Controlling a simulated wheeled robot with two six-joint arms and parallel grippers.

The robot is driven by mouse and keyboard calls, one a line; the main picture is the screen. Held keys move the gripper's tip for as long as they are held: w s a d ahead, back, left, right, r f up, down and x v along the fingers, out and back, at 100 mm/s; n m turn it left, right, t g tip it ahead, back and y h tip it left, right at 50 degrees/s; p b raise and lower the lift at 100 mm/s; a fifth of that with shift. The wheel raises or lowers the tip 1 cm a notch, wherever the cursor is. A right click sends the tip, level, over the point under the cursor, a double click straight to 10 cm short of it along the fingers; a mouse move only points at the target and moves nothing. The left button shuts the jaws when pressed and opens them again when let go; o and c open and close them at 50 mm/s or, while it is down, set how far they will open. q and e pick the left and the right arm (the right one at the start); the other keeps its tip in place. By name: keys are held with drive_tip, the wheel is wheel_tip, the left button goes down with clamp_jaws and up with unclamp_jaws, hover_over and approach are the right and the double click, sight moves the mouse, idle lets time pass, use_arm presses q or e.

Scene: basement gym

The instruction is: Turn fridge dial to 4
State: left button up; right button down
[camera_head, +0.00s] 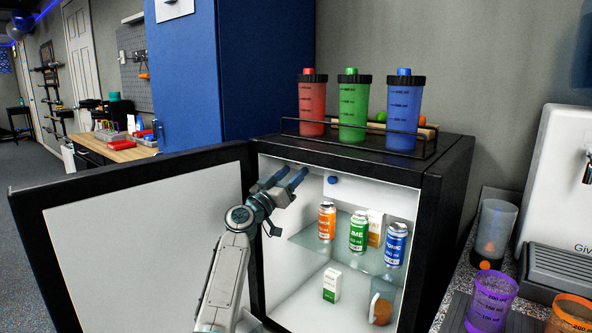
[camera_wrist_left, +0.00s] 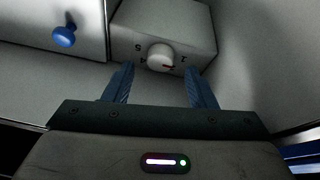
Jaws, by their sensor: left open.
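The fridge (camera_head: 441,190) stands open, its door (camera_head: 130,240) swung out to the left. My left gripper (camera_head: 287,177) is inside the upper left of the fridge, open and empty. In the left wrist view, the white round dial (camera_wrist_left: 158,56) sits on a pale box (camera_wrist_left: 180,25) with dark numbers around it. Its red mark points to the lower right. The open fingers (camera_wrist_left: 160,85) are on either side of and just short of the dial, apart from it. The dial cannot be made out in the head view. My right gripper is not in view.
A blue knob (camera_head: 332,180) is beside the dial box. A glass shelf (camera_head: 345,246) holds orange, green and blue cans; a small white carton (camera_head: 332,285) and a cup (camera_head: 381,305) stand below. Red, green and blue shakers (camera_head: 352,108) stand on top within a wire rail.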

use_arm(q)
drive_tip(key=shift+x, duration=1.25)
drive_tip(key=shift+c, duration=0.2)
drive_tip(key=c, duration=0.9)
drive_tip(key=m+b, duration=0.1)
drive_tip(key=b, duration=0.2)
drive_tip(key=shift+f, duration=0.15)
drive_tip(key=shift+a+m+h+b, duration=0.1)
drive_tip(key=shift+m+h+b, duration=0.3)
drive_tip(key=shift+b, duration=0.7)
drive_tip(key=shift+g, duration=0.3)
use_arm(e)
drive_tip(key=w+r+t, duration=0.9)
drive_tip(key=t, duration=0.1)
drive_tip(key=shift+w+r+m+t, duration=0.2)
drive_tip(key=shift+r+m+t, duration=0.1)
